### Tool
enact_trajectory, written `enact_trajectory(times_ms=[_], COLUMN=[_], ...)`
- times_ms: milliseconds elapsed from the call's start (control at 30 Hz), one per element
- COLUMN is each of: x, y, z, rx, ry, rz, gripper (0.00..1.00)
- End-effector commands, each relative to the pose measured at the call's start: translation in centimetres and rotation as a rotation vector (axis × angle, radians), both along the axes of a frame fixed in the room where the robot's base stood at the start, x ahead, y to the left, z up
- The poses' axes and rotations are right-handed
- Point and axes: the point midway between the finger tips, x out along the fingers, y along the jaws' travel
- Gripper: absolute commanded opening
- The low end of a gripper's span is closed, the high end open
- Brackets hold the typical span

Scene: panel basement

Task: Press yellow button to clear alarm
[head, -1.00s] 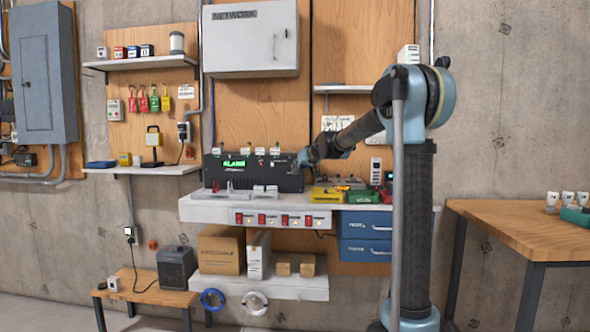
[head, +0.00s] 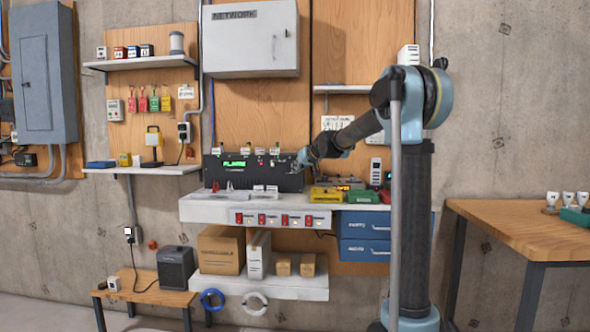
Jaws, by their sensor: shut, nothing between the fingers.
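A black alarm panel (head: 235,178) stands on the white workbench shelf in the head view. Its green display (head: 235,163) is lit with lettering that looks like ALARM. Several small buttons or labels sit along its top edge; I cannot tell which one is yellow. My gripper (head: 296,166) is shut and empty at the right end of the panel's front. The wrist hides part of that end, and I cannot tell whether the fingertips touch the panel. A yellow box (head: 326,195) lies on the shelf to the right of the panel.
A green box (head: 363,197) lies right of the yellow one, above blue drawers (head: 364,224). The shelf edge (head: 215,214) carries several red switches. A grey network cabinet (head: 250,40) hangs above. A wooden table (head: 530,236) stands at the right.

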Motion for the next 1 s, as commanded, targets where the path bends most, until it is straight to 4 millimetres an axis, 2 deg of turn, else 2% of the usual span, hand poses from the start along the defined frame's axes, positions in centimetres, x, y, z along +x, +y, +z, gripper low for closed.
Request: enact_trajectory(times_ms=[1000], x=[0.72], y=[0.0], z=[0.01], rx=[0.0], ry=[0.0], rz=[0.0], gripper=[0.0])
